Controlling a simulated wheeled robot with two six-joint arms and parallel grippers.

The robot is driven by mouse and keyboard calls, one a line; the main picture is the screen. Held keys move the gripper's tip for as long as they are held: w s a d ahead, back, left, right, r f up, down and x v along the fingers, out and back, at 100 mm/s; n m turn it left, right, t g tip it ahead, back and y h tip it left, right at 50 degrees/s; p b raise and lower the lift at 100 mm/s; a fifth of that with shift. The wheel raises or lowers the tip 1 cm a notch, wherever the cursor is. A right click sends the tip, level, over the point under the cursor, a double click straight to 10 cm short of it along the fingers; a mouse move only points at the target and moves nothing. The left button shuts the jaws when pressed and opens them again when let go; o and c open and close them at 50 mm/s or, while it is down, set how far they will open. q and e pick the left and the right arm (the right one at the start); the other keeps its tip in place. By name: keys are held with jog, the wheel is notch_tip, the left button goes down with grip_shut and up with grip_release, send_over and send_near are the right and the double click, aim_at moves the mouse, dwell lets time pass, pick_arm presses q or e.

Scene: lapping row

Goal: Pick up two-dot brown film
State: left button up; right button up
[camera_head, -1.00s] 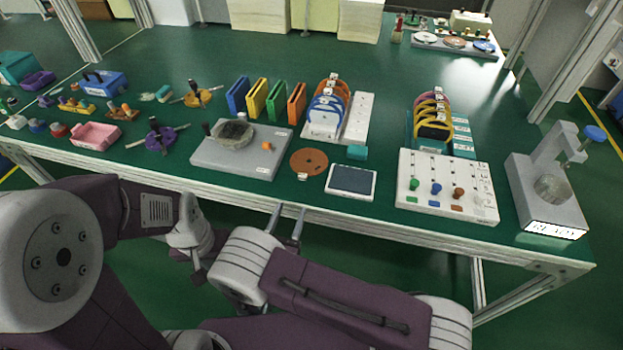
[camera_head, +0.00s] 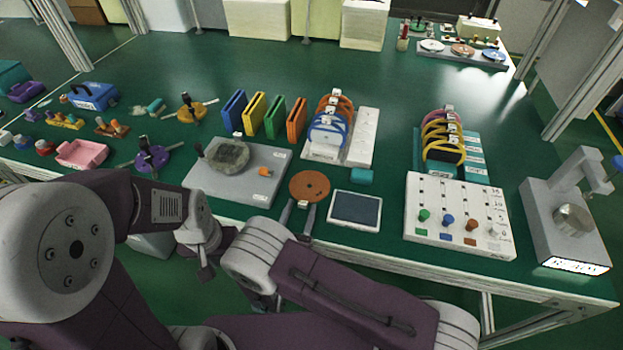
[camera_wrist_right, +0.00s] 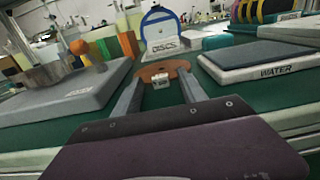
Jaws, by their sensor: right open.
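A flat round brown film (camera_head: 310,186) with a small hole and a white tab lies on the green table near its front edge. It also shows in the right wrist view (camera_wrist_right: 166,68), its tab (camera_wrist_right: 161,83) facing me. I cannot make out dots on it. My right gripper (camera_head: 301,205) is open and empty, its fingers either side of the tab at the film's near edge. In the right wrist view the fingers (camera_wrist_right: 161,78) frame the tab without visibly closing on it. My left gripper (camera_head: 205,270) hangs low in front of the table; its jaws are unclear.
A grey plate (camera_head: 230,187) with a stone-like disc stands left of the film. The WATER pad (camera_head: 355,208) lies close on the right, a teal block (camera_head: 362,176) behind it. The DISCS rack (camera_head: 365,140) stands behind. A white peg board (camera_head: 455,240) is farther right.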

jog(key=shift+w+d+f, duration=0.1)
jog(key=shift+w+f, duration=0.05)
jog(key=shift+w, duration=0.35)
jog(key=shift+s+r, duration=0.2)
jog(key=shift+s, duration=0.1)
jog(key=shift+s+r, duration=0.15)
jog(key=shift+s, duration=0.1)
jog(key=shift+c, duration=0.9)
jog(key=c, duration=0.5)
jog(key=shift+w+f, duration=0.2)
jog(key=shift+w, duration=0.05)
grip_shut()
pick_arm(q)
jog(key=shift+w, duration=0.1)
jog(key=shift+r, duration=0.1)
pick_arm(e)
jog(key=shift+s, duration=0.1)
pick_arm(q)
jog(key=shift+r, duration=0.1)
pick_arm(e)
jog(key=shift+r, duration=0.2)
